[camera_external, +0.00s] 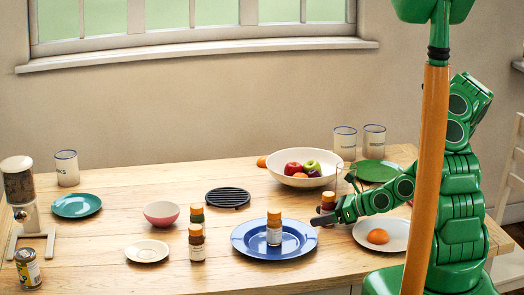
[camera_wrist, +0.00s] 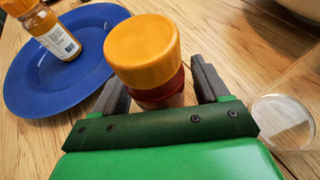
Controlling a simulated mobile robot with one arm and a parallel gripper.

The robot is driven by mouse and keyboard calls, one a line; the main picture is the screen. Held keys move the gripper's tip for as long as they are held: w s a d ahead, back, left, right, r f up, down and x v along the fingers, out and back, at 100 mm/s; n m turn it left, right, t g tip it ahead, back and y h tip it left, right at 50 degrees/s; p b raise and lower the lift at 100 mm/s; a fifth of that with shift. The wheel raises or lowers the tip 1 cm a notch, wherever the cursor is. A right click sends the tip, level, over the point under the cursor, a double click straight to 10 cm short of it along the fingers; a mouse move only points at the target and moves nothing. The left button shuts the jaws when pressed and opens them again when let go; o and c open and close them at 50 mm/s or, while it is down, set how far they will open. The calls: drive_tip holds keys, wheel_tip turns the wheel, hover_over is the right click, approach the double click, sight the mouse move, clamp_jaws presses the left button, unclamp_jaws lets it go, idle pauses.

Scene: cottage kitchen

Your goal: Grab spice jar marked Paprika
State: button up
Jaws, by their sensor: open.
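A spice jar with an orange lid (camera_wrist: 143,50) and red-brown contents stands between the fingers of my gripper (camera_wrist: 158,90) in the wrist view. The fingers are open, one on each side of it; I cannot tell whether they touch it. Its label is not readable. In the external view this jar (camera_external: 328,201) is partly hidden by my gripper (camera_external: 326,219), right of the blue plate. Another orange-lidded jar (camera_external: 274,228) stands on the blue plate and also shows in the wrist view (camera_wrist: 54,34). Two more jars (camera_external: 196,243) (camera_external: 197,214) stand left of the plate.
The blue plate (camera_external: 248,243) lies left of my gripper. A white plate with an orange fruit (camera_external: 378,236) is under my forearm. A fruit bowl (camera_external: 290,180) stands behind. A clear glass (camera_wrist: 282,120) is close on the right in the wrist view.

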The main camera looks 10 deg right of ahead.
drive_tip(key=shift+w+a, duration=0.1)
drive_tip(key=c, duration=1.1)
drive_tip(key=shift+r, duration=0.1)
